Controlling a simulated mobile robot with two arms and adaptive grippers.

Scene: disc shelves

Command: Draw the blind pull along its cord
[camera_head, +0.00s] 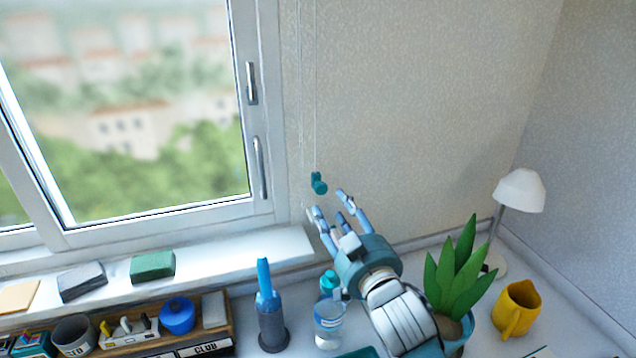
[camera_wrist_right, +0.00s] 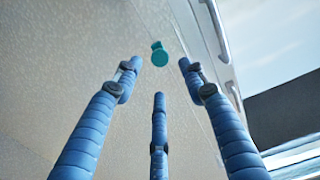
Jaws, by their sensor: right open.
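The blind pull (camera_head: 318,183) is a small teal knob hanging on a thin pale cord (camera_head: 316,90) in front of the wall, right of the window frame. My right gripper (camera_head: 335,208) is open and empty just below the pull, its fingers pointing up toward it. In the right wrist view the pull (camera_wrist_right: 159,54) shows beyond the spread blue fingertips (camera_wrist_right: 160,80), apart from them. The left gripper is not seen.
A window with handles (camera_head: 251,83) stands left, above a white sill (camera_head: 215,258).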

